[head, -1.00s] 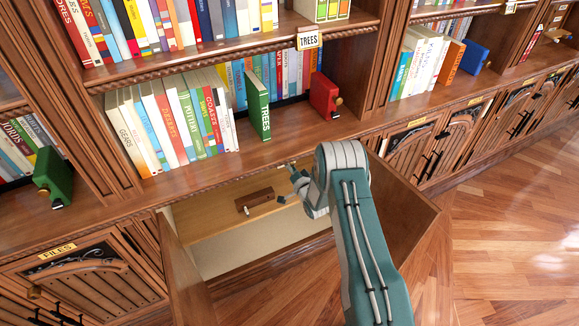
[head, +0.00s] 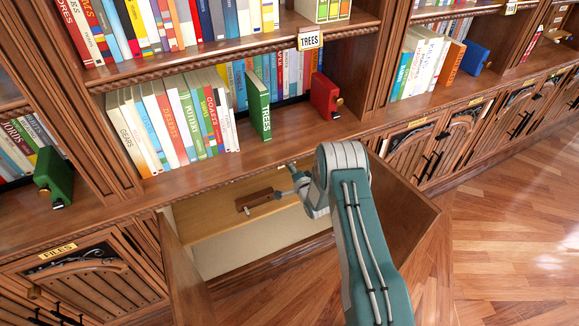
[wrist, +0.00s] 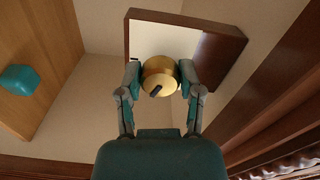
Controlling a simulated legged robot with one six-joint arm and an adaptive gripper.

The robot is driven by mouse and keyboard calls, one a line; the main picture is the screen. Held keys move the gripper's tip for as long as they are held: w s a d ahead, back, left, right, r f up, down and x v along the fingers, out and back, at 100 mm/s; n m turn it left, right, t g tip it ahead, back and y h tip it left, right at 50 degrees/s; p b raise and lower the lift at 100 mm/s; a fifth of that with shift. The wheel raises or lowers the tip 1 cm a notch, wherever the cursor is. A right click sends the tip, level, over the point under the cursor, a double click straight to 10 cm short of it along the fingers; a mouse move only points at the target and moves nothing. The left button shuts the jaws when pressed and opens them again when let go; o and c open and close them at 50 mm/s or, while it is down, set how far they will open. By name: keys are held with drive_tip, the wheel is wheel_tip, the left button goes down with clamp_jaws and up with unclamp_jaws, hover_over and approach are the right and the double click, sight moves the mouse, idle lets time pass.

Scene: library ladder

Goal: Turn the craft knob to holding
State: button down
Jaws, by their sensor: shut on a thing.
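In the wrist view a round brass knob (wrist: 158,72) with a short dark pointer sits between the two fingers of my gripper (wrist: 160,79). The fingers touch it on both sides, and the pointer slants to the lower left. Behind the knob is a dark wooden frame with a white panel (wrist: 148,40). In the head view my gripper (head: 290,178) reaches into the open lower cabinet, beside a small brown wooden piece (head: 257,201). I cannot make out the knob itself in the head view.
Open cabinet doors stand at the left (head: 182,265) and right (head: 408,210) of my arm. The bookshelf edge (head: 235,165) runs just above. A teal block (wrist: 19,79) lies on the light wooden shelf in the wrist view. The floor at the right is clear.

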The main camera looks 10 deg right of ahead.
drive_tip(key=shift+d+f, duration=0.15)
drive_tip(key=shift+d, duration=0.05)
drive_tip(key=shift+c, duration=1.3)
unclamp_jaws()
drive_tip(key=shift+d, duration=0.1)
drive_tip(key=v, duration=1.2)
